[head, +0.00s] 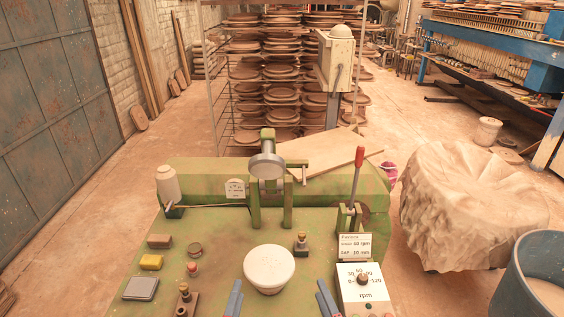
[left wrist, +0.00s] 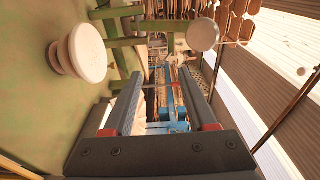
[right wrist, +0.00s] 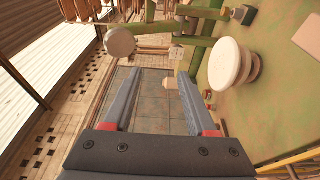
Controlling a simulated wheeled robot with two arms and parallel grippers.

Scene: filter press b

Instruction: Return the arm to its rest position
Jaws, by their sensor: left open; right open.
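My left gripper (head: 234,299) shows at the bottom edge of the head view, left of the white round pot. My right gripper (head: 326,299) is at the same edge, between the pot and the rpm dial box. In the left wrist view the left gripper (left wrist: 160,80) has its fingers apart with nothing between them. In the right wrist view the right gripper (right wrist: 160,80) is also open and empty. Both grippers are apart from the white pot (head: 269,268), which also shows in the left wrist view (left wrist: 83,53) and the right wrist view (right wrist: 230,66).
The green bench (head: 222,222) carries a round-headed press (head: 267,166), a red-handled lever (head: 358,172), an rpm dial box (head: 364,287), a yellow block (head: 151,262), a grey block (head: 140,288) and a white bottle (head: 168,185). A covered heap (head: 470,205) and blue tub (head: 535,275) stand right.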

